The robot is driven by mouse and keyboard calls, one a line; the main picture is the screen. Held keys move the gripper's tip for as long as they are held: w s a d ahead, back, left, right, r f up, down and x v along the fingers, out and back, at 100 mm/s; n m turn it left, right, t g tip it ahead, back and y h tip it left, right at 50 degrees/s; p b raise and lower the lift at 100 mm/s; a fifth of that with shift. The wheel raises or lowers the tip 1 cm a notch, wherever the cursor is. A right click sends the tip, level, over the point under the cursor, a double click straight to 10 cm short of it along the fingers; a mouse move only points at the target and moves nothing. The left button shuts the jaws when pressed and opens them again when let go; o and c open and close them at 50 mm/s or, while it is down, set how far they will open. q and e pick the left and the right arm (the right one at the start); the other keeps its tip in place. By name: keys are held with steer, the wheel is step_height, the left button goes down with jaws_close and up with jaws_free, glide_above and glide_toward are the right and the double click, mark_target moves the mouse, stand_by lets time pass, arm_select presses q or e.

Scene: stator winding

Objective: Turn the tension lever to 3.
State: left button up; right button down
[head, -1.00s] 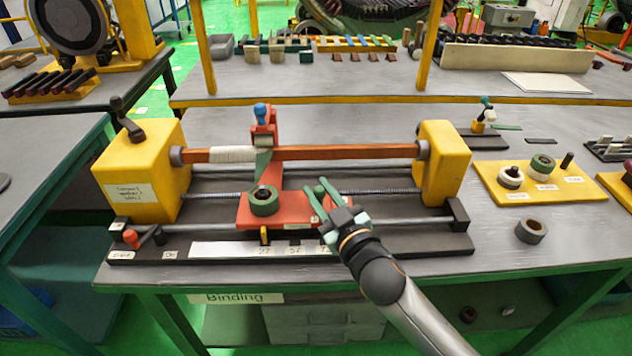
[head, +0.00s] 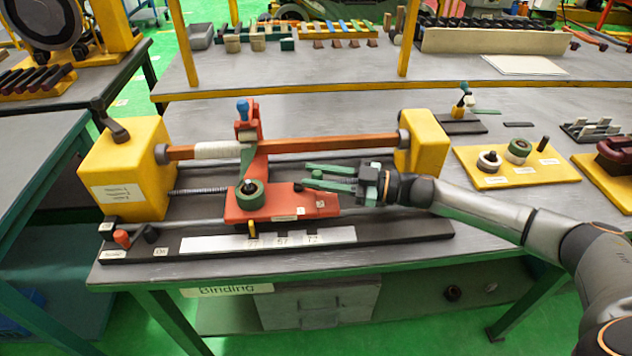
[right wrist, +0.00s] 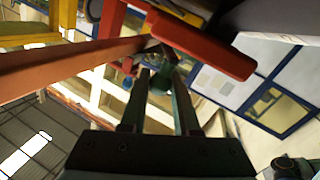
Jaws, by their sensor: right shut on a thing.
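The red carriage (head: 283,204) sits on the yellow-ended winding stand and bears a green spool (head: 250,196). A small dark knob (head: 298,187), which looks like the tension lever, stands on the carriage to the right of the spool. My right gripper (head: 308,176) comes in level from the right, with its green fingertips just above the carriage beside this knob. In the right wrist view its fingers (right wrist: 161,78) are close together around a small dark-green part below the red carriage arm (right wrist: 205,46). The exact contact is hard to make out. My left gripper is not in view.
An orange-brown bar (head: 300,147) spans the yellow end blocks behind the carriage. A white number strip (head: 268,240) lies in front, with a red-knobbed handle (head: 122,238) at left. A yellow tray (head: 512,168) with spools is at right.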

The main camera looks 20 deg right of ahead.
steer(key=shift+w+d+n+g+y+b, duration=0.1)
steer(key=shift+w+n+g+y+b, duration=0.1)
steer(key=shift+n+g+y+b, duration=0.25)
steer(key=shift+w+d+n+g+y+b, duration=0.15)
steer(key=shift+n+g+y+b, duration=0.1)
steer(key=shift+n+g, duration=0.4)
steer(key=shift+a+g, duration=0.1)
steer(key=shift+g, duration=0.3)
steer(key=c, duration=0.6)
jaws_free()
steer(key=shift+c, duration=0.2)
steer(key=shift+r, duration=0.6)
steer(key=s+a+r, duration=0.5)
steer(key=s+r, duration=0.7)
steer(key=s, duration=0.1)
